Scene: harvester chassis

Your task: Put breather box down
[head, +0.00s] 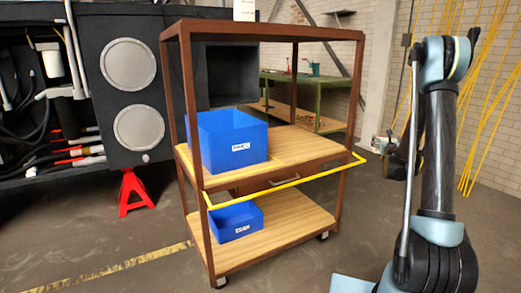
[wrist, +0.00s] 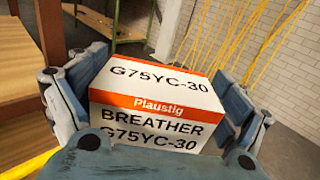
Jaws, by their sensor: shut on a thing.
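The breather box (wrist: 155,105) is white with an orange band and reads "BREATHER G75YC-30". It shows large in the wrist view, between the fingers of my gripper (wrist: 160,105), which is shut on it. A finger lies along each side of the box. In the head view my arm stands at the right, and neither the gripper's fingers nor the box can be made out there.
A brown cart (head: 325,145) with wooden shelves and a yellow handle (head: 290,183) stands in the middle. A large blue bin (head: 233,142) sits on its middle shelf, a small blue bin (head: 236,221) on its lower shelf. The middle shelf's right part is bare. A red jack stand (head: 134,193) is left.

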